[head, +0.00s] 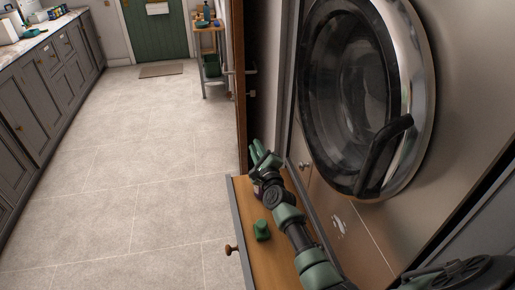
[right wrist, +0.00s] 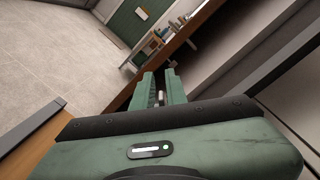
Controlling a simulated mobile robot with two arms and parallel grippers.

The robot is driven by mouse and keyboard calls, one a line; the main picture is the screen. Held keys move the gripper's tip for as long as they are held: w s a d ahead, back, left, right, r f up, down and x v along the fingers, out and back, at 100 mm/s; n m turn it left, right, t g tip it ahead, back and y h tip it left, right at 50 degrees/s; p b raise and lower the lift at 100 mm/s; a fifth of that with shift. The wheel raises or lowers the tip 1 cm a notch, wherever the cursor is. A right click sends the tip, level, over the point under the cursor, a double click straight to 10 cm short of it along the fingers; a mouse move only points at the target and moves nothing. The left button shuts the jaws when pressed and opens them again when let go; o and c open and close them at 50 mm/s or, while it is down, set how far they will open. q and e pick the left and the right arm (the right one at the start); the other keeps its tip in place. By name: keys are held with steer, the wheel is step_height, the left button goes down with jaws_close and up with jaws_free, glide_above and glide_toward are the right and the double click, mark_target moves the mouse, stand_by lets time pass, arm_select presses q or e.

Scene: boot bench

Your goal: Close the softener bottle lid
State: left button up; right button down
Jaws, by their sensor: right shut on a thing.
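My right gripper (head: 258,152) reaches over the far end of a wooden surface. In the right wrist view its two green fingers (right wrist: 160,88) are close together on a small pale thing (right wrist: 161,98); I cannot tell what it is. A small dark purplish thing (head: 257,189), perhaps the softener bottle, shows just below the gripper and is mostly hidden by it. A green cap-like thing (head: 262,231) stands on the wooden surface, nearer to me and apart from the gripper. My left gripper is not in view.
The wooden surface (head: 262,264) has a raised grey edge and a round knob (head: 229,250). A front-loading washer door (head: 352,95) with a dark handle is close on the right. A shelf cart (head: 211,62) stands far back. The tiled floor (head: 120,190) is clear.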

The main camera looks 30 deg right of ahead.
steer(key=c, duration=1.6)
jaws_free()
steer(key=shift+s, duration=0.15)
steer(key=shift+s+a, duration=0.2)
steer(key=shift+s, duration=1.05)
steer(key=shift+s+a, duration=0.25)
steer(key=shift+s, duration=0.95)
steer(key=shift+s+a, duration=0.2)
steer(key=shift+s, duration=1.05)
